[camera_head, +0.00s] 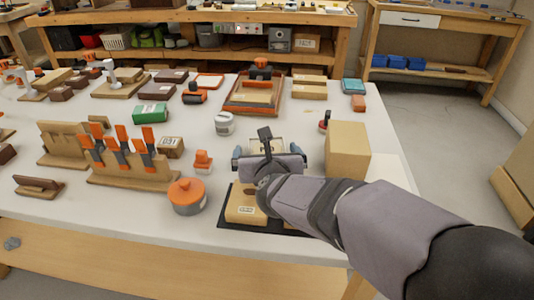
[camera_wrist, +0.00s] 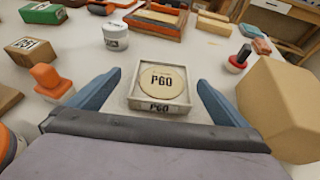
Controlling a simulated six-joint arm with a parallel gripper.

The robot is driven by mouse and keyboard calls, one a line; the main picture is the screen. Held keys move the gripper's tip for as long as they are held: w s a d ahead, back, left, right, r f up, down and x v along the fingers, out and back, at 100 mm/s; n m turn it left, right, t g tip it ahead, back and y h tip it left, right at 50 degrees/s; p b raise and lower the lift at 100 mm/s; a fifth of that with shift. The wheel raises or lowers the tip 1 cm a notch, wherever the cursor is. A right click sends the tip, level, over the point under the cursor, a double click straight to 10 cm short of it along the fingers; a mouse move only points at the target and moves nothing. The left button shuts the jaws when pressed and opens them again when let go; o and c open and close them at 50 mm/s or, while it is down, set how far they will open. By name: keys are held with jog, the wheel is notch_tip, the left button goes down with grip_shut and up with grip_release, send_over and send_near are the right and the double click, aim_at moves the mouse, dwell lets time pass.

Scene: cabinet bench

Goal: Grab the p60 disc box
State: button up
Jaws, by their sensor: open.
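The P60 disc box (camera_wrist: 162,88) is a small square pale box with a round tan disc on top, marked P60 on the disc and on its front side. It sits on the white table in the wrist view, centred ahead of my gripper. In the head view the box (camera_head: 268,145) is partly hidden behind my gripper. My gripper (camera_wrist: 155,85) is open, with one blue-grey finger to the left of the box and one to the right. It also shows in the head view (camera_head: 268,158).
A large tan block (camera_head: 347,150) stands close on the right. A white jar (camera_head: 224,124) is at the back left. An orange-topped stamp (camera_head: 202,162) and an orange round pot (camera_head: 187,196) stand left. A wooden block on a dark mat (camera_head: 245,207) lies below my arm.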

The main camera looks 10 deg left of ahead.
jog(key=shift+d+b+x, duration=0.2)
jog(key=shift+b+x, duration=0.1)
jog(key=shift+x, duration=2.35)
jog(key=c, duration=1.2)
